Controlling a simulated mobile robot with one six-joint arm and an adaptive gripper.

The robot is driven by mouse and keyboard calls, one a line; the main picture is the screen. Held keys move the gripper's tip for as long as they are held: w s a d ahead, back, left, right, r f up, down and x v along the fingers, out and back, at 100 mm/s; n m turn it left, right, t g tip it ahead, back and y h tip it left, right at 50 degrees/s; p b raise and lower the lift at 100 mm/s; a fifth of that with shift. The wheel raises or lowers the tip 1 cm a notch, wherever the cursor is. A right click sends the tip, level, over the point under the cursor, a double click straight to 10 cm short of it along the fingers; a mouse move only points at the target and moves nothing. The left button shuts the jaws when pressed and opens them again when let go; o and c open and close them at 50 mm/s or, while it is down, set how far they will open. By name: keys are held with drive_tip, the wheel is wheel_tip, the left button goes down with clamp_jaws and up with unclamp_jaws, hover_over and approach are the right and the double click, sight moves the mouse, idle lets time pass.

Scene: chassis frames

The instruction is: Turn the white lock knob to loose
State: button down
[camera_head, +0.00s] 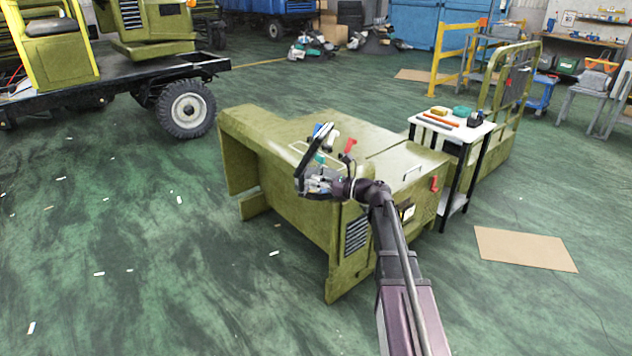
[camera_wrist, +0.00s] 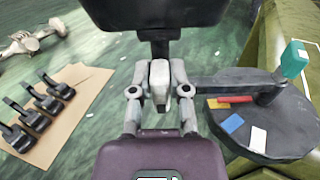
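My gripper (camera_head: 316,184) is at the near left corner of the green chassis body (camera_head: 345,128). It shows from behind in the wrist view (camera_wrist: 159,72), its fingers on either side of a small whitish-grey block (camera_wrist: 159,82). I cannot tell whether they grip it. A black flat pad (camera_wrist: 155,12) on a short stem stands just beyond the fingertips. A small white piece (camera_head: 333,138) shows above the gripper in the head view, beside a dark bar (camera_head: 315,146). It may be the white lock knob, but it is too small to be sure.
A red lever (camera_head: 350,146) stands near the gripper, another red handle (camera_head: 435,184) farther right. A tool stand (camera_head: 455,128) is by the chassis. In the wrist view, a dark round plate (camera_wrist: 275,118) with a teal knob (camera_wrist: 294,60) is at right; cardboard (camera_wrist: 60,110) with black pedals lies left.

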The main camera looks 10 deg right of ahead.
drive_tip(key=shift+n, duration=0.4)
drive_tip(key=n, duration=0.3)
drive_tip(key=shift+s+a, duration=0.1)
drive_tip(key=shift+s, duration=0.05)
drive_tip(key=n, duration=0.5)
drive_tip(key=shift+s+a+f, duration=0.1)
drive_tip(key=shift+s+f, duration=0.05)
drive_tip(key=n, duration=0.4)
drive_tip(key=shift+s+f+n+b, duration=0.1)
drive_tip(key=shift+f+n+b, duration=0.1)
drive_tip(key=shift+n+b, duration=0.15)
drive_tip(key=n, duration=0.4)
drive_tip(key=shift+a+f+n, duration=0.1)
drive_tip(key=shift+f+n, duration=0.1)
drive_tip(key=shift+n, duration=0.05)
drive_tip(key=c, duration=0.6)
unclamp_jaws()
